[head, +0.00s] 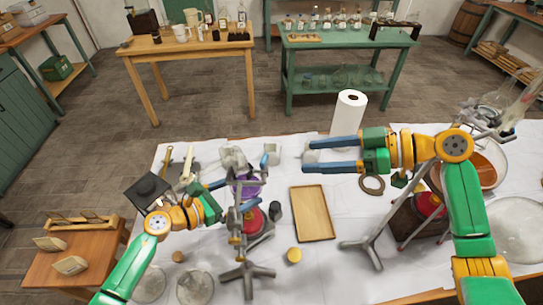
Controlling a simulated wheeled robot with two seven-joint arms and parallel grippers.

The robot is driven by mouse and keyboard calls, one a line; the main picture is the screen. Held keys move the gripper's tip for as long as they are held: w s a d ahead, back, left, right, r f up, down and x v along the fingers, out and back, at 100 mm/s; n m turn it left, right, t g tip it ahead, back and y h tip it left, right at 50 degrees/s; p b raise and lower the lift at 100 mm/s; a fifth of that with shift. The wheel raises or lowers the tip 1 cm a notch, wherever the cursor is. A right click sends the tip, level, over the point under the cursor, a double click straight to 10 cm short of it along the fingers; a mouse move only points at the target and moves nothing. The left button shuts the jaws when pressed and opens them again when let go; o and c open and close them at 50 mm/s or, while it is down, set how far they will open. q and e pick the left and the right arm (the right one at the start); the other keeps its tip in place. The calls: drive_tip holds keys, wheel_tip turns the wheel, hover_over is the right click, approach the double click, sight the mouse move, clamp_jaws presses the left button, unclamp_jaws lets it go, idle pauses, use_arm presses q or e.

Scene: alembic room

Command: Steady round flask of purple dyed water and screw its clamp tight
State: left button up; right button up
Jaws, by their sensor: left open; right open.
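The round flask of purple water (246,188) is near the table's middle, held at a metal stand (246,272) above a red-topped burner (253,218). The clamp (237,212) is beside the flask; its screw is too small to make out. My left gripper (232,194) is open, with its blue fingers beside the flask and clamp, partly overlapping them. I cannot tell whether it touches the glass. My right gripper (305,155) is open and empty, right of the flask and apart from it, its fingers pointing left.
A wooden tray (312,214) lies right of the flask. A paper roll (348,112) stands behind my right gripper. A second stand (370,246) and a flask of orange liquid (485,172) are at the right. A yellow lid (294,255) lies in front.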

sight(267, 159)
drive_tip(key=shift+n, duration=0.4)
drive_tip(key=x, duration=1.1)
drive_tip(key=shift+w+f, duration=0.15)
drive_tip(key=shift+w, duration=0.1)
drive_tip(key=shift+d, duration=0.1)
clamp_jaws()
